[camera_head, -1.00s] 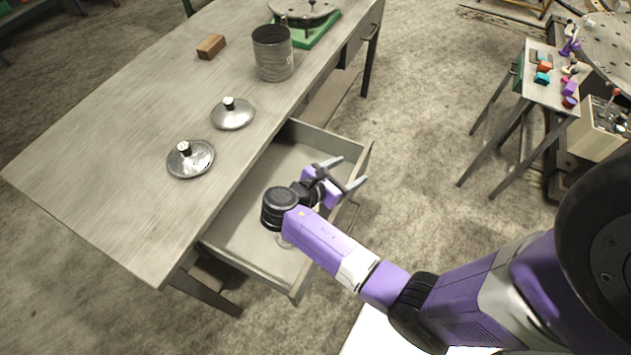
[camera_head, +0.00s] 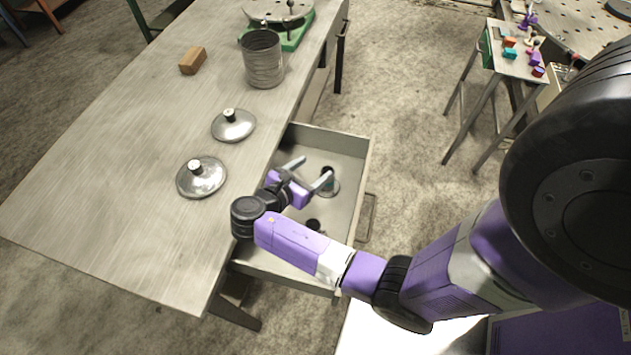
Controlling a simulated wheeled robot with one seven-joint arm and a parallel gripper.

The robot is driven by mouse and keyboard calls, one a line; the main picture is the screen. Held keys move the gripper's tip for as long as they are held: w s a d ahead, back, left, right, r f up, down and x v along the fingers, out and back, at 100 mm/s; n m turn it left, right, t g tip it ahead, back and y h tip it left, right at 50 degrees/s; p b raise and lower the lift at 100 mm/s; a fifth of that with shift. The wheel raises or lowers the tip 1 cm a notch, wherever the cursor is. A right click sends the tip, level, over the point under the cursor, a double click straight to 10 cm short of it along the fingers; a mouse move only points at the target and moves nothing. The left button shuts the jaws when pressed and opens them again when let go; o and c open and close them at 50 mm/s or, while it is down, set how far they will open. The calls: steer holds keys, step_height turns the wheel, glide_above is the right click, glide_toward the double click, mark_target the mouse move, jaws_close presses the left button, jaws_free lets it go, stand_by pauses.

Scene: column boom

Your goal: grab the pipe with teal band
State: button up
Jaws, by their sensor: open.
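A short upright pipe (camera_head: 327,172) with a dark top and what looks like a teal band stands on a round grey base inside the open drawer. My gripper (camera_head: 313,169) is open above the drawer, its two light grey fingers pointing up and right. One fingertip overlaps the pipe in the picture; I cannot tell whether they touch. A second dark round-topped piece (camera_head: 313,225) is in the drawer nearer to me, partly hidden by my arm, and its band cannot be seen.
The open drawer (camera_head: 350,150) has raised walls around the gripper. On the workbench (camera_head: 120,160) are two metal lids (camera_head: 202,177) (camera_head: 233,125), a ribbed metal can (camera_head: 262,62), a wooden block (camera_head: 192,60) and a green-based round fixture (camera_head: 290,35). A small table with coloured pieces (camera_head: 512,55) stands right.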

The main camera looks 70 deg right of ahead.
steer(key=b, duration=1)
glide_toward(331, 189)
steer(key=r, duration=0.1)
steer(key=w+d+r, duration=0.2)
steer(key=r, duration=0.1)
steer(key=shift+w+d, duration=0.1)
steer(key=shift+d, duration=0.05)
steer(key=x, duration=1.2)
steer(key=shift+s+p, duration=0.2)
steer(key=shift+p, duration=0.1)
jaws_close()
